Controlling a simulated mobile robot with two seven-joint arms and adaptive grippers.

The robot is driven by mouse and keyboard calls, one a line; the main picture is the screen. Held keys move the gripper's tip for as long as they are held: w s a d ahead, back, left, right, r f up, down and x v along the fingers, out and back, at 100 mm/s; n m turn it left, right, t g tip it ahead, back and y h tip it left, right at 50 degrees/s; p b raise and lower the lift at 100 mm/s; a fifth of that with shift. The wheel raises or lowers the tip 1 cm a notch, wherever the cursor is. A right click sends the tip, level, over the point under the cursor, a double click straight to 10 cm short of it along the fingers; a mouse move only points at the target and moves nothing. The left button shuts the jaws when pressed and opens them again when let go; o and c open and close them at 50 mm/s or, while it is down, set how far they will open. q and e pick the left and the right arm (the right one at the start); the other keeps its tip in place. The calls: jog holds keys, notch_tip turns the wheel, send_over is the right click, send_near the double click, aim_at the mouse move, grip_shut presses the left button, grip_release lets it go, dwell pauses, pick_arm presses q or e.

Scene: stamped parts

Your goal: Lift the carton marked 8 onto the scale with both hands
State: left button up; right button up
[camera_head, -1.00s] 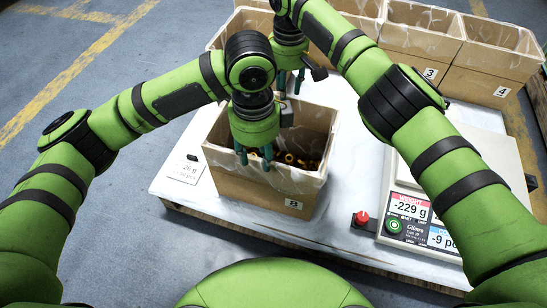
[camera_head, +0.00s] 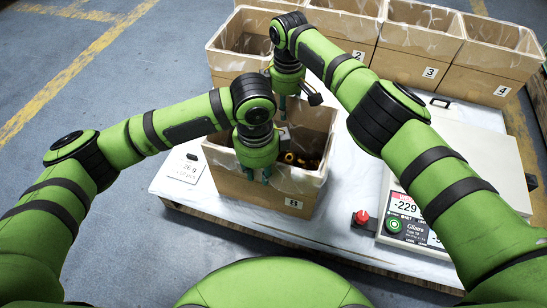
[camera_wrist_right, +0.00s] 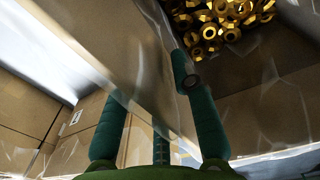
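The carton marked 8 (camera_head: 240,188) stands upright on the white table, its label on the front wall. It has a clear liner and holds brass-coloured nuts, which also show in the right wrist view (camera_wrist_right: 222,22). My left gripper (camera_head: 257,176) points down at its front rim; its fingers' grip on the wall is unclear. My right gripper (camera_head: 288,102) is at the far rim. In the right wrist view its fingers (camera_wrist_right: 160,120) are spread around a wall edge. The scale (camera_head: 470,145) is at right, partly behind my right arm, its display reading about -229.
Several lined cartons stand in a back row, including cartons 2 (camera_head: 345,50), 3 (camera_head: 412,65) and 4 (camera_head: 490,70). A red button (camera_head: 361,217) is left of the scale panel. A paper card (camera_head: 183,166) lies left of the carton. Table shows between carton and scale.

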pick_arm(q)
grip_shut()
pick_arm(e)
grip_shut()
